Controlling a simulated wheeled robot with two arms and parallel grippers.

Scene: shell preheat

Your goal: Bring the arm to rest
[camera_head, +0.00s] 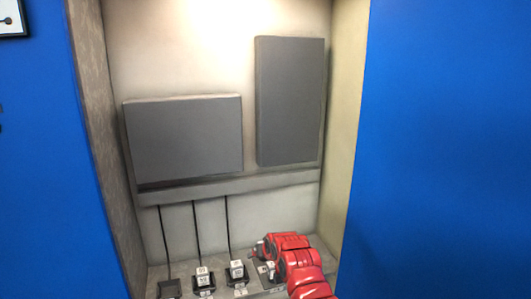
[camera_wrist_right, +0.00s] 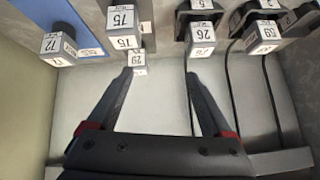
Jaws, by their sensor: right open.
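My right arm (camera_head: 296,265), red, reaches into the alcove from the lower right in the head view. Its right gripper (camera_wrist_right: 158,75) shows in the wrist view with two dark fingers apart and nothing held between them. A small labelled cube marked 29 (camera_wrist_right: 136,62) lies beyond the left fingertip in that view; I cannot tell whether they touch. A grey block marked 75 (camera_wrist_right: 123,26) and one marked 26 (camera_wrist_right: 201,36) are past the fingertips. My left gripper is in neither view.
Labelled blocks (camera_head: 203,278) (camera_head: 236,272) sit on dark holders on the alcove's low shelf, left of my arm. A dark holder (camera_head: 170,289) is at far left. Thin cables hang behind. Grey panels (camera_head: 185,138) (camera_head: 290,100) are on the back wall. Blue walls (camera_head: 445,150) flank the alcove.

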